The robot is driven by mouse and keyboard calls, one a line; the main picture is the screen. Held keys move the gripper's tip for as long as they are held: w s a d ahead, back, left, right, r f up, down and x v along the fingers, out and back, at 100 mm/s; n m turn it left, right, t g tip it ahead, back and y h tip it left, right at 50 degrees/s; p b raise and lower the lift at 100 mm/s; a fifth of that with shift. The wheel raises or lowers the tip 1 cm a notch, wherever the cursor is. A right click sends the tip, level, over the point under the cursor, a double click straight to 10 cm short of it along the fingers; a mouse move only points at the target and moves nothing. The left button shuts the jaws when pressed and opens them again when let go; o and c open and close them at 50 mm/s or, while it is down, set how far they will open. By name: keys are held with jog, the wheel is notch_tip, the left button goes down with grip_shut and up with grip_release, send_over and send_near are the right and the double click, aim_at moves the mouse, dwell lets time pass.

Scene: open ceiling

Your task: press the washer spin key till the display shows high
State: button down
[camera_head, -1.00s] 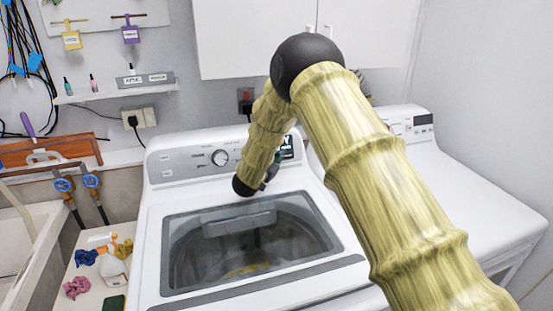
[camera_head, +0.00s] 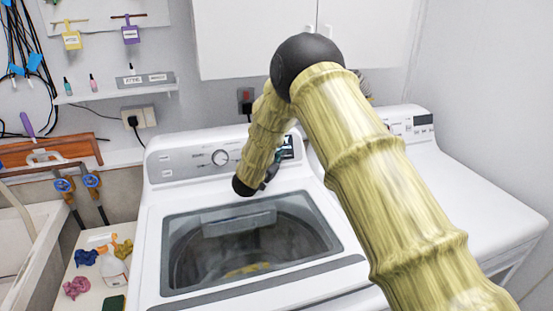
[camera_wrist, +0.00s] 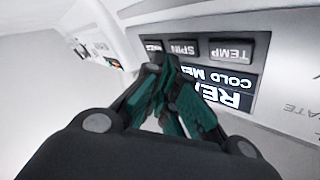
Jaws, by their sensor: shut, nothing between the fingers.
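The washer (camera_head: 150,230) is white with a glass lid, and my arm hides part of its rear control panel (camera_head: 185,170). In the wrist view the panel appears upside down, with a TEMP key (camera_wrist: 232,50), a SPIN key (camera_wrist: 184,48) and a third key (camera_wrist: 153,46) in a row. The display (camera_wrist: 236,88) shows "COLD", then "ME" and, in larger letters, "RE"; my fingers cover the rest. My gripper (camera_wrist: 160,62) is shut and empty, its tips close to the SPIN and third keys. I cannot tell whether they touch. The head view shows my gripper (camera_head: 274,168) at the panel's right part.
A round knob (camera_head: 221,157) is on the panel left of my arm. A second white machine (camera_head: 455,195) stands at the right. Cabinets (camera_head: 265,40) hang above.

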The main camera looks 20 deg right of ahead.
jog(key=shift+w+f, duration=0.1)
jog(key=shift+w+f, duration=0.1)
jog(key=shift+w, duration=0.2)
jog(key=shift+w+b, duration=0.25)
jog(key=shift+b, duration=0.2)
dwell(0.6)
jog(key=shift+s, duration=0.1)
jog(key=shift+s+r, duration=0.2)
jog(key=shift+s, duration=0.4)
dwell(0.3)
jog(key=shift+s+d+r+p, duration=0.1)
jog(key=shift+s+r+p, duration=0.2)
jog(key=shift+s, duration=0.5)
jog(key=shift+s+a+r+p, duration=0.1)
jog(key=shift+s+r+p, duration=0.15)
jog(key=shift+s, duration=0.5)
jog(key=shift+s+d+r+p, duration=0.1)
jog(key=shift+s+r+p, duration=0.15)
jog(key=shift+s, duration=0.55)
